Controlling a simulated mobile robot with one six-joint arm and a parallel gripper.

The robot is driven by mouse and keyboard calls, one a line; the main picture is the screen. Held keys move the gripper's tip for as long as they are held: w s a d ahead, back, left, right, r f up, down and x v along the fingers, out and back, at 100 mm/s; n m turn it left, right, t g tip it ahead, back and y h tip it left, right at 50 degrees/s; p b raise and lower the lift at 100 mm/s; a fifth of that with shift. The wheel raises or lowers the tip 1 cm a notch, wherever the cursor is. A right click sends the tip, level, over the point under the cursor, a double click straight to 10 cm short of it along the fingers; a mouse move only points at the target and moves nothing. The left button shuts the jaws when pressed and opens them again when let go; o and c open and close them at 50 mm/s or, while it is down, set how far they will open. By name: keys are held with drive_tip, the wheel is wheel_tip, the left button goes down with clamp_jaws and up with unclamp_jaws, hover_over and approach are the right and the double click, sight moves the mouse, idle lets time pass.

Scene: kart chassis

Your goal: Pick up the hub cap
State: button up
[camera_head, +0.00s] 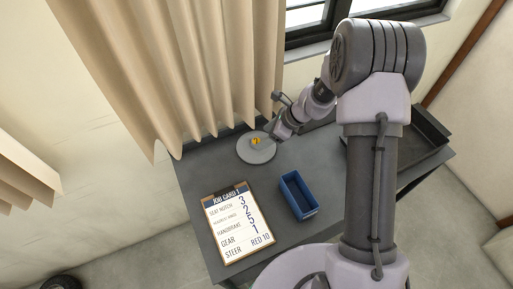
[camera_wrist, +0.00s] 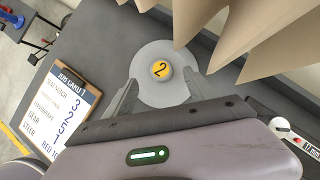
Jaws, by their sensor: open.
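A small round yellow cap marked "2" (camera_wrist: 161,70), which looks like the hub cap, sits in the middle of a pale grey round disc (camera_wrist: 152,52) on the table. In the head view the yellow cap (camera_head: 256,141) and disc (camera_head: 257,155) are at the table's back left, by the curtain. My gripper (camera_wrist: 161,84) is open and empty. In the wrist view its two fingers stand apart over the near side of the disc, with the yellow cap between their lines and slightly beyond the tips. In the head view my gripper (camera_head: 270,136) is just right of the cap; its fingers are small there.
A job card clipboard (camera_head: 233,226) lies at the table's front left. An empty-looking blue bin (camera_head: 298,195) stands right of it. A dark tray (camera_head: 428,132) is at the right, partly behind my arm. The beige curtain (camera_wrist: 255,45) hangs close beyond the disc.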

sight(257, 141)
drive_tip(key=b+x, duration=0.2)
drive_tip(key=x, duration=0.3)
drive_tip(key=shift+w+d, duration=0.1)
drive_tip(key=shift+r, duration=0.2)
clamp_jaws()
